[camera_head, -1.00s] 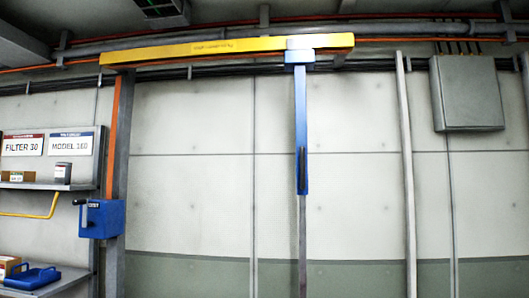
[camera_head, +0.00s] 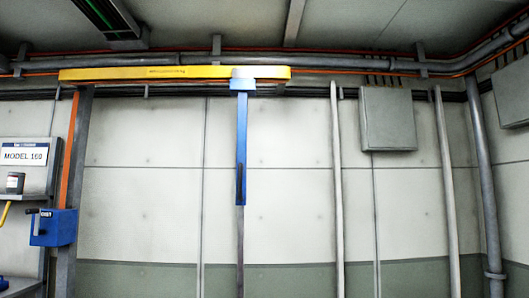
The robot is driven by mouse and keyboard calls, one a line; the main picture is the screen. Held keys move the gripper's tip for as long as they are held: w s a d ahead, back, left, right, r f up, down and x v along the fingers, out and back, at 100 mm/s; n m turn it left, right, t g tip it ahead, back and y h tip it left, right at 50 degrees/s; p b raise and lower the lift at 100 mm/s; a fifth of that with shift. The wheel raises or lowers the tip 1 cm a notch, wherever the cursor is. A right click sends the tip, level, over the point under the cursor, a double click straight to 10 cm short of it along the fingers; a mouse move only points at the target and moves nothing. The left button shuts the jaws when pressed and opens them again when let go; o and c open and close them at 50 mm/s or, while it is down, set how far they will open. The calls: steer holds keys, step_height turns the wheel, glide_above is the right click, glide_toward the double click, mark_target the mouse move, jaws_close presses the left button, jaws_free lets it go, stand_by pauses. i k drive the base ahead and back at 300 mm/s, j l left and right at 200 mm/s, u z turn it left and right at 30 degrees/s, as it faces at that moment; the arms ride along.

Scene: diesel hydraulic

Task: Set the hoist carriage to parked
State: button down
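The blue hoist carriage (camera_head: 243,85) sits on the yellow overhead beam (camera_head: 150,73), close to the beam's right end. A long blue bar (camera_head: 241,150) hangs straight down from the carriage, with a dark slot or handle (camera_head: 239,184) near its lower end. A grey strip continues below the bar. A blue box with a dark crank (camera_head: 54,226) is fixed to the post under the beam's left end. Its short label is too small to read surely. My gripper is not in view.
A shelf with a "MODEL 160" sign (camera_head: 24,154) stands at the left edge. Grey wall boxes (camera_head: 388,118) and vertical pipes (camera_head: 338,190) are on the right. The wall between post and hanging bar is bare. The floor is not visible.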

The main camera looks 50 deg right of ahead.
mark_target(242, 84)
steer(key=z, duration=0.45)
steer(key=j+z, duration=0.1)
steer(key=z, duration=0.35)
steer(key=j+z, duration=0.1)
steer(key=z, duration=0.35)
steer(key=j+z, duration=0.1)
steer(key=z, duration=0.35)
steer(key=k+j+z, duration=0.1)
steer(key=j+z, duration=0.15)
steer(key=j, duration=0.35)
